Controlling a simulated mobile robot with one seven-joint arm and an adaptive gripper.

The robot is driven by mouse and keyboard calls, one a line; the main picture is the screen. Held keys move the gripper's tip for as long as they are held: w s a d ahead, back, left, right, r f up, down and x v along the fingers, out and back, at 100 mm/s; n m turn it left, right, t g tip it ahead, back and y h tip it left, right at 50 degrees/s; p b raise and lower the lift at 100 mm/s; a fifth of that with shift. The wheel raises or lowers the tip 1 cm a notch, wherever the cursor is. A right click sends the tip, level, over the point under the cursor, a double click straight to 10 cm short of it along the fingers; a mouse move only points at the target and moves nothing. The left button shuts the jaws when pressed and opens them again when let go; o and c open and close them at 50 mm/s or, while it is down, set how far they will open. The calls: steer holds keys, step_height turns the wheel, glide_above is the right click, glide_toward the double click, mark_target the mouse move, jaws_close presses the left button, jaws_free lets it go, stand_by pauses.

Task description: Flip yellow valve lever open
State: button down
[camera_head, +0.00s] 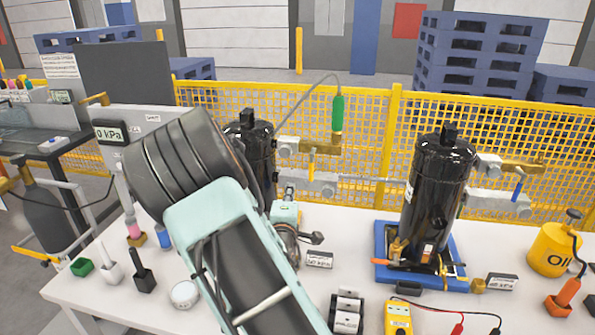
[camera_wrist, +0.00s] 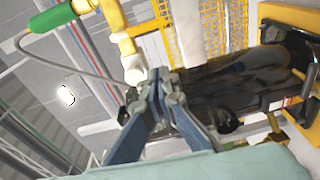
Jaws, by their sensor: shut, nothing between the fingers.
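In the head view the yellow valve lever (camera_head: 311,165) hangs downward from the brass fittings beside the left black compressor (camera_head: 256,150). A green hose handle (camera_head: 338,113) stands above these fittings. In the wrist view my gripper (camera_wrist: 157,76) is shut and empty, its blue-grey fingertips together. The brass valve fitting (camera_wrist: 116,28) and green handle (camera_wrist: 50,18) lie above and to the left of the fingertips there. The black compressor (camera_wrist: 225,82) lies behind and to the right. I cannot clearly pick out the lever in the wrist view. My arm hides part of the left compressor in the head view.
A second black compressor (camera_head: 436,200) stands on a blue tray (camera_head: 462,268) to the right. A yellow oil can (camera_head: 553,249), a yellow meter (camera_head: 398,318) and small label blocks stand on the white table (camera_head: 355,258). A yellow mesh fence (camera_head: 365,115) runs behind.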

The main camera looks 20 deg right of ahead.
mark_target(312, 164)
steer(key=shift+w+a+n, duration=0.15)
steer(key=shift+a+n, duration=0.05)
steer(key=shift+n, duration=0.1)
steer(key=p+x, duration=0.2)
steer(key=x, duration=0.8)
steer(key=shift+s+d+r+p, duration=0.15)
steer(key=shift+s+d+p, duration=0.2)
steer(key=shift+s+d, duration=1.1)
